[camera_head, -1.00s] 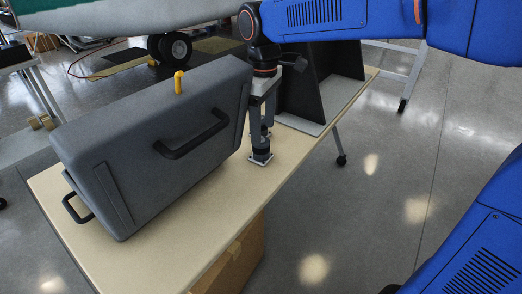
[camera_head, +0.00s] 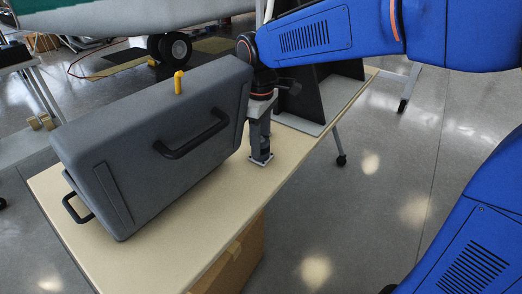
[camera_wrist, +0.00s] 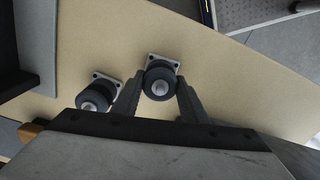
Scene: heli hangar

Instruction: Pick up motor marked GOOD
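A small dark motor with a square metal flange (camera_head: 261,160) stands on the table beside the grey case. In the wrist view this motor (camera_wrist: 160,82) sits between the two fingers of my gripper (camera_wrist: 160,88). The fingers straddle it, one on each side, and look apart from it. In the head view my gripper (camera_head: 260,140) points down over the motor and hides much of it. A second similar motor (camera_wrist: 98,96) stands just left of the left finger in the wrist view. No GOOD marking is readable on either motor.
A large grey case (camera_head: 150,145) with dark handles and a yellow latch fills the table's left part, close to my gripper. A black stand (camera_head: 335,92) is behind. The beige tabletop (camera_head: 190,225) is clear in front. A cardboard box (camera_head: 235,262) is below.

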